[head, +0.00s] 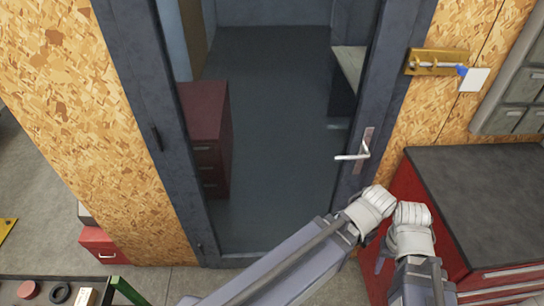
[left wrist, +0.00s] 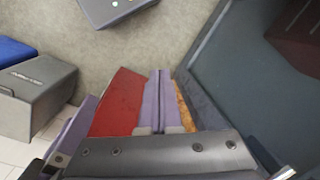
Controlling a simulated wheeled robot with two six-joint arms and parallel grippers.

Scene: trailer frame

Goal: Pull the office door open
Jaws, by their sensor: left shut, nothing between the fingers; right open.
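The office door (head: 345,190) has a dark grey frame and a large glass pane, and it appears closed. Its silver lever handle (head: 352,156) is on the right side. Part of what looks like the handle (left wrist: 284,173) shows at the lower right of the left wrist view. My left gripper (left wrist: 159,75) is shut and empty, pointing down in front of the door's edge, below the handle and apart from it. Its fingers are mostly hidden by my arm in the head view. My right gripper (head: 381,258) is open beside it, near the red cabinet, and partly hidden by my wrist.
A red cabinet with a dark top (head: 480,200) stands close on the right. A brass latch (head: 436,62) is on the chipboard wall (head: 80,90). A dark red drawer unit (head: 205,135) shows through the glass. Grey cases (left wrist: 35,92) stand on the floor.

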